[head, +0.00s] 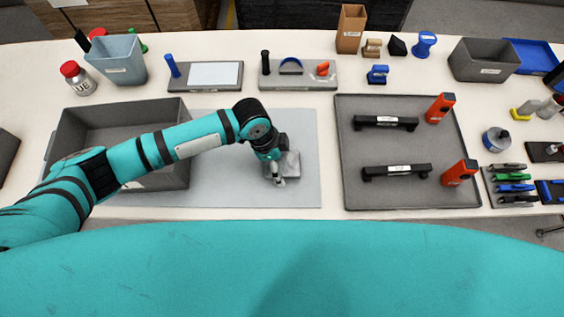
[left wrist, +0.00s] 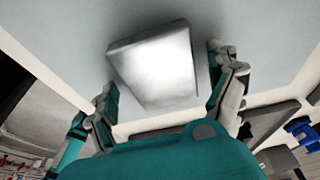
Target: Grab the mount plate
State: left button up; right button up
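The mount plate, a light grey metallic rectangular piece (head: 291,166), lies on the pale grey mat (head: 225,190) in the head view. It also shows in the left wrist view as a bright shiny plate (left wrist: 155,65). My left gripper (head: 277,177) is low over the plate and hides part of it. In the left wrist view its two fingers (left wrist: 165,95) are spread wide, one on each side of the plate, with gaps to it. The gripper is open and empty. My right gripper is not in view.
A grey bin (head: 80,125) stands left of the mat. A dark tray (head: 400,150) with black bars and orange tools lies to the right. Two tool holders (head: 300,86) (head: 230,82) stand behind. The mat's right part is clear.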

pick_arm(q)
jog(key=shift+w+r, duration=0.1)
jog(key=c, duration=1.5)
jog(key=shift+r, duration=0.15)
